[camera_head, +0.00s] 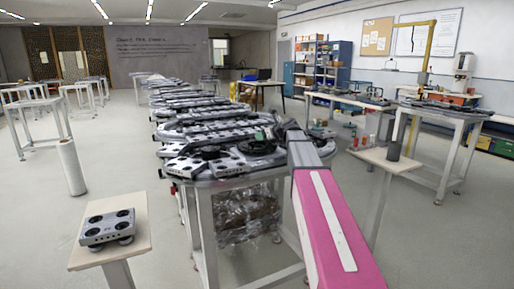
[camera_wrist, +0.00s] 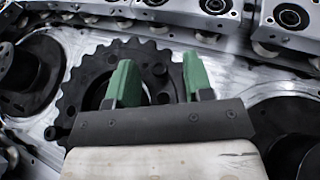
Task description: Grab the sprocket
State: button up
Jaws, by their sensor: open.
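The sprocket (camera_wrist: 83,82) is a black toothed wheel lying flat on the silvery metal plate of the ring track, in the middle left of the wrist view. My gripper (camera_wrist: 158,85) has two green fingers set apart, with nothing held between them. The fingers appear over the sprocket's right half and hide part of its hub and rim. I cannot tell whether they touch it. In the head view my gripper (camera_head: 281,131) is small at the track's near end, beyond my pink arm, and the sprocket cannot be made out clearly there.
Silver carriages with black rollers (camera_wrist: 215,8) line the track's far side in the wrist view. Another dark round part (camera_wrist: 30,70) lies to the left. In the head view, a small stand (camera_head: 82,258) holds a silver carriage (camera_head: 108,227), and a post table (camera_head: 372,157) bears a dark cylinder (camera_head: 393,151).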

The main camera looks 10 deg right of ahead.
grip_shut()
jog(key=shift+r, duration=0.1)
